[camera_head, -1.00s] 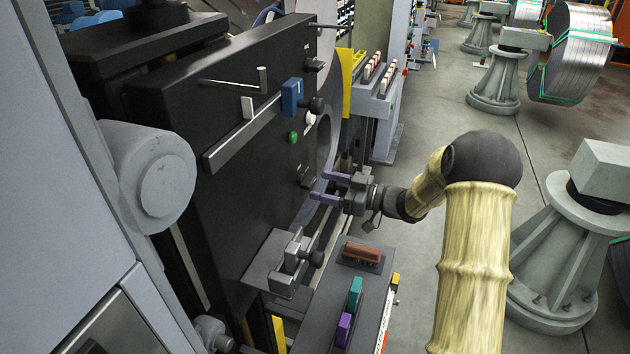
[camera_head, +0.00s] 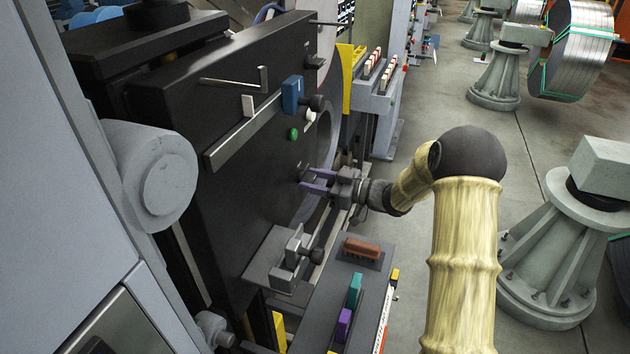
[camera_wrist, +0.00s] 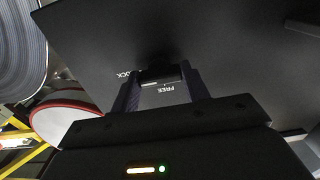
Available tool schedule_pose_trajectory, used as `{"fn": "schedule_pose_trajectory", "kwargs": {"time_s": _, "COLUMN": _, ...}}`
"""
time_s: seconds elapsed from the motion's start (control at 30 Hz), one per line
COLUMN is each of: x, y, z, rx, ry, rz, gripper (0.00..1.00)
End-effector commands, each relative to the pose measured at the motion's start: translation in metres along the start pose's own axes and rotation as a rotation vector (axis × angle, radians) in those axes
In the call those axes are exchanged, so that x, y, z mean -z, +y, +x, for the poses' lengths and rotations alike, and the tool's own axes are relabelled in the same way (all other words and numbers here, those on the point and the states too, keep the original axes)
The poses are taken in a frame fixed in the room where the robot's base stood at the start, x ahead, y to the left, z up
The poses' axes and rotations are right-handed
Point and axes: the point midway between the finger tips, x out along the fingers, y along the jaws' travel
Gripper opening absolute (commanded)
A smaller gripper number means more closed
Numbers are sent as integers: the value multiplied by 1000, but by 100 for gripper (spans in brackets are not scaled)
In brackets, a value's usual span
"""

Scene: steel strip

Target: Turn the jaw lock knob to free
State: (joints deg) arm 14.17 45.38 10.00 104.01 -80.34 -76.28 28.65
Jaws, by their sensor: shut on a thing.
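The jaw lock knob (camera_wrist: 160,72) is a small dark knob on the black machine panel (camera_head: 240,190). In the wrist view it sits between the two fingers of my gripper (camera_wrist: 163,88), which is shut on it. Which way the knob points is too dark to tell. In the head view my gripper (camera_head: 306,181), with purple fingers, reaches the panel's right part; the fingers mostly hide the knob there.
Below stand a grey clamp (camera_head: 294,250) and a tray (camera_head: 318,300) with brown, teal and purple pieces. Open floor lies right of the machine.

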Motion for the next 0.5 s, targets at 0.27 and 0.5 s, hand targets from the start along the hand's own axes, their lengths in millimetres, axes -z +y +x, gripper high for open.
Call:
{"fn": "schedule_pose_trajectory", "kwargs": {"time_s": 0.27, "x": -2, "y": 0, "z": 0, "rx": 0, "ry": 0, "rz": -71, "gripper": 23}}
{"fn": "schedule_pose_trajectory", "kwargs": {"time_s": 0.5, "x": -5, "y": 0, "z": 0, "rx": 1, "ry": 0, "rz": -219, "gripper": 23}}
